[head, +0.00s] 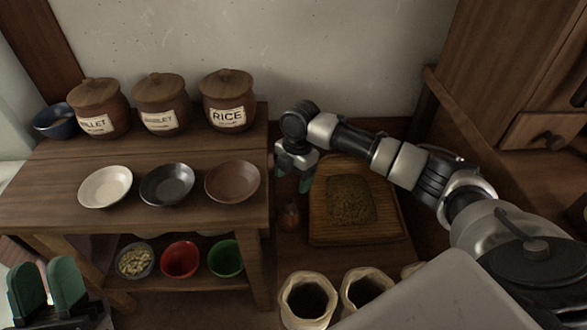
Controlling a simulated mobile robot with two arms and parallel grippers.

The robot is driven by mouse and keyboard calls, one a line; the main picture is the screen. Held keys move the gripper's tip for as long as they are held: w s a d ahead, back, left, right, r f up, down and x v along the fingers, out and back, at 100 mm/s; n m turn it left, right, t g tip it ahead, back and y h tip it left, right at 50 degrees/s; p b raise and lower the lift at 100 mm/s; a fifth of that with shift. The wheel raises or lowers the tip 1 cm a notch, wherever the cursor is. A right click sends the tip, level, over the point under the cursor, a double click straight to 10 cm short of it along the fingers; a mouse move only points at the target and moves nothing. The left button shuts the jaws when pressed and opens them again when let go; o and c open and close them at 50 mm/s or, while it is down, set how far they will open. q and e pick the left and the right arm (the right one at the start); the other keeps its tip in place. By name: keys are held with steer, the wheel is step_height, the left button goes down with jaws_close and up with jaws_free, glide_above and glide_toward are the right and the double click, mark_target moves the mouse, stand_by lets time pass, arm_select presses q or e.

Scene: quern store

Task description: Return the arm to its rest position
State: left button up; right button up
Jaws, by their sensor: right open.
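My right arm reaches in from the right across the wooden tray. Its gripper (294,174) hangs over the gap between the shelf table and the tray, green fingertips pointing down. It is open, and I see nothing between the fingers. My left gripper (48,285) is at the bottom left corner, its two green fingers pointing up with a small gap between them. It looks open and empty, beside the lower shelf.
The table (150,222) bears three lidded jars, including the rice jar (228,112), and three shallow bowls. Coloured bowls sit below. A wooden tray (325,232) holds brown grain. A small brown jar (290,214) stands near my right gripper. Open sacks (306,320) stand in front.

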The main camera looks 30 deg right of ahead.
arm_select(q)
steer(key=shift+w+f+g+y, duration=0.4)
steer(key=shift+w+g, duration=0.1)
arm_select(e)
steer(key=shift+r, duration=0.45)
